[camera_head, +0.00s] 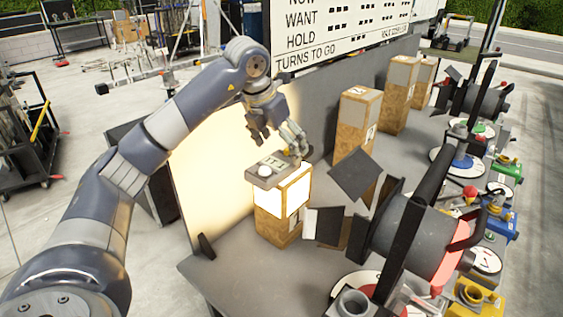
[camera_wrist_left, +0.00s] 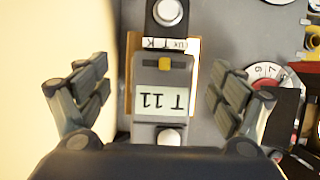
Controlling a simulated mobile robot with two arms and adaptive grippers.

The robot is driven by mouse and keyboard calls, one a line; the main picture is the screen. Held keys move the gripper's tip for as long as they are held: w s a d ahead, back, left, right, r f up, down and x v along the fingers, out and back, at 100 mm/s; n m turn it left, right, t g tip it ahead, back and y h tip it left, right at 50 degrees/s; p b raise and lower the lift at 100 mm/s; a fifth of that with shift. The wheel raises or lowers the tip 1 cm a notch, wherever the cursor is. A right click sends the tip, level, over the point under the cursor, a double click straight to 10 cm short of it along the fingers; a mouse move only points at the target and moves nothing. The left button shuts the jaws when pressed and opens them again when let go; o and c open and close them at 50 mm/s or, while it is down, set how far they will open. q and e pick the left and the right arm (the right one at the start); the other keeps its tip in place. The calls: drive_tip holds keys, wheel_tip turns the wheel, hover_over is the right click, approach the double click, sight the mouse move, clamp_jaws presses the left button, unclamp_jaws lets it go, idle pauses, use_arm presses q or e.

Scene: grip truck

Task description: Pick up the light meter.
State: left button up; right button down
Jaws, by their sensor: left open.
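The light meter (camera_head: 257,179) is a small grey device with a pale round dome, lying on top of a wooden block (camera_head: 275,230) whose upper faces are brightly lit. In the left wrist view the light meter (camera_wrist_left: 148,76) shows a yellow button and a pale display reading "T 11", upside down. My left gripper (camera_head: 282,143) is open above the meter. In the left wrist view its fingers (camera_wrist_left: 163,92) stand on either side of the meter, with gaps on both sides. My right gripper is in neither view.
A black lamp with flaps (camera_head: 425,240) stands right of the block. More wooden blocks (camera_head: 357,118) stand further back along the grey bench (camera_head: 225,275). A large panel rises behind the meter, with a lettered board (camera_head: 340,30) above. Coloured clamps and dials line the right edge.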

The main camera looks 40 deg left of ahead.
sight(285, 151)
use_arm(q)
drive_tip(key=shift+d+p+x, duration=0.1)
drive_tip(key=shift+p+x, duration=0.15)
drive_tip(key=shift+x, duration=0.75)
drive_tip(key=shift+d+p+x, duration=0.15)
drive_tip(key=shift+p+x, duration=0.05)
drive_tip(key=shift+x, duration=0.8)
drive_tip(key=shift+s+r, duration=0.1)
drive_tip(key=c, duration=1.4)
drive_tip(key=shift+r, duration=0.15)
